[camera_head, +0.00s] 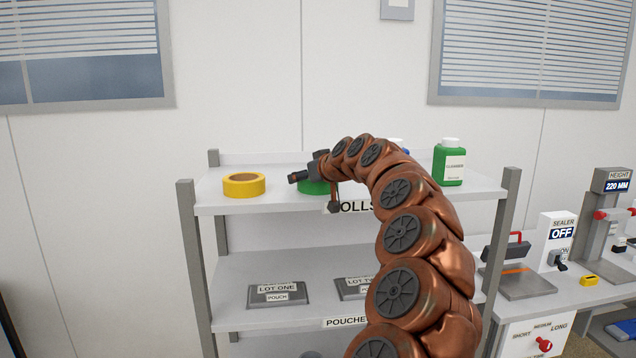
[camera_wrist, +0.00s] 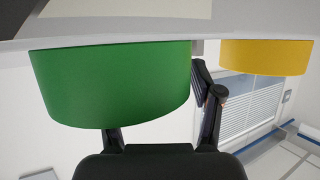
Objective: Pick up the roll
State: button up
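A green roll (camera_head: 308,188) sits on the top shelf, partly covered by my gripper (camera_head: 316,191) in the head view. In the wrist view, which is upside down, the green roll (camera_wrist: 110,85) is large and close. My gripper is open over the roll, its two fingers spread apart. One finger (camera_wrist: 210,105) shows beside the roll's right edge, with its pad close to it; the other is mostly hidden behind the roll. Whether either finger touches it I cannot tell. A yellow roll (camera_head: 244,185) stands to the left, also seen in the wrist view (camera_wrist: 266,57).
The shelf rack (camera_head: 212,208) has a label reading "ROLLS", partly covered by my arm. A green cleaner bottle (camera_head: 449,165) stands at the right. Pouch trays (camera_head: 278,294) lie on the lower shelf. A sealer bench (camera_head: 560,298) is at the right.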

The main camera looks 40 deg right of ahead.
grip_shut()
dwell(0.3)
dwell(0.3)
jog(key=shift+r+b, duration=0.75)
jog(key=shift+r, duration=1.9)
jog(key=shift+s+r, duration=0.1)
jog(key=shift+r, duration=2.2)
